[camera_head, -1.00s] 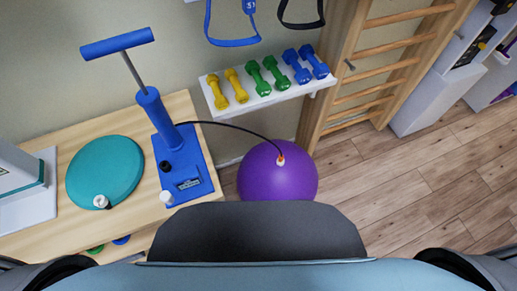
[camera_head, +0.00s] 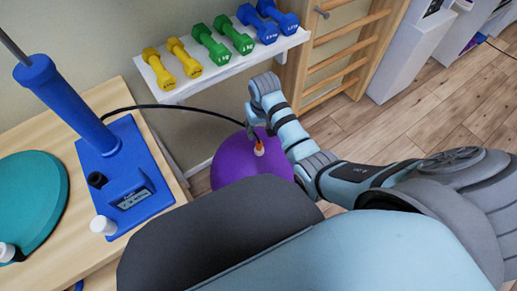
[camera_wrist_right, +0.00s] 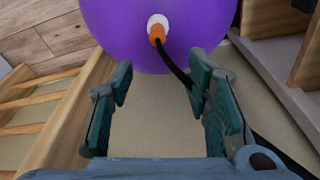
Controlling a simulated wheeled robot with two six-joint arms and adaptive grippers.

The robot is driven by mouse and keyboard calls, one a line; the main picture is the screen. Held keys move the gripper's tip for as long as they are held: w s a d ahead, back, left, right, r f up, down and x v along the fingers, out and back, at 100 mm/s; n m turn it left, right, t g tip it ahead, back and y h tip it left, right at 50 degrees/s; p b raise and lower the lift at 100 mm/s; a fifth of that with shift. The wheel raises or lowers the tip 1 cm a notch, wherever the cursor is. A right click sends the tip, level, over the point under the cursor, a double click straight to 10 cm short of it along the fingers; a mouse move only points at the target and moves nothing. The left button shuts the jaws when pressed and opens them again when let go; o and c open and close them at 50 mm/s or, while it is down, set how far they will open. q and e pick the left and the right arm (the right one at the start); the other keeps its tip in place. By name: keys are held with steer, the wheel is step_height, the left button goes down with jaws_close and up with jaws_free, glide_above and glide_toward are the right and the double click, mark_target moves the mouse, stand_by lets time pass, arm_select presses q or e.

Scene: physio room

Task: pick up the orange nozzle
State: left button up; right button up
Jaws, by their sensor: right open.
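The orange nozzle (camera_head: 258,149) sits on a white plug in the top of the purple ball (camera_head: 228,171). In the right wrist view the nozzle (camera_wrist_right: 157,34) is at the top centre, with a black hose running from it down to the right. My right gripper (camera_head: 258,128) is just beside the nozzle in the head view. In the right wrist view its two green-padded fingers (camera_wrist_right: 161,82) are apart with nothing between them, and the nozzle lies beyond the tips. The hose passes behind the right finger. My left gripper is out of view.
The blue pump (camera_head: 125,180) stands on a wooden table (camera_head: 100,98) at left, beside a teal cushion (camera_head: 30,195). A white shelf (camera_head: 215,68) with several dumbbells is on the wall above the ball. Wooden wall bars (camera_head: 345,60) stand behind my right arm.

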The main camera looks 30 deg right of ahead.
mark_target(259, 143)
steer(key=f+b, duration=0.1)
steer(key=f, duration=0.1)
steer(key=f+b, duration=0.1)
steer(key=f, duration=0.1)
steer(key=f+b, duration=0.1)
steer(key=f, duration=0.1)
steer(key=shift+w+d+f, duration=0.1)
steer(key=shift+w+f, duration=0.25)
steer(key=shift+w, duration=0.05)
steer(key=shift+f+b, duration=0.3)
steer(key=shift+f, duration=0.05)
step_height(259, 143, down, 4)
steer(key=b, duration=0.3)
steer(key=shift+d+f, duration=0.15)
steer(key=shift+f, duration=0.1)
steer(key=shift+w+f, duration=0.1)
steer(key=shift+f, duration=0.1)
steer(key=shift+r, duration=0.15)
steer(key=shift+c, duration=0.4)
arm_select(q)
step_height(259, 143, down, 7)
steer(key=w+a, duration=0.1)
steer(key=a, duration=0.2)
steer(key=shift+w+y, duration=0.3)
arm_select(e)
jaws_close()
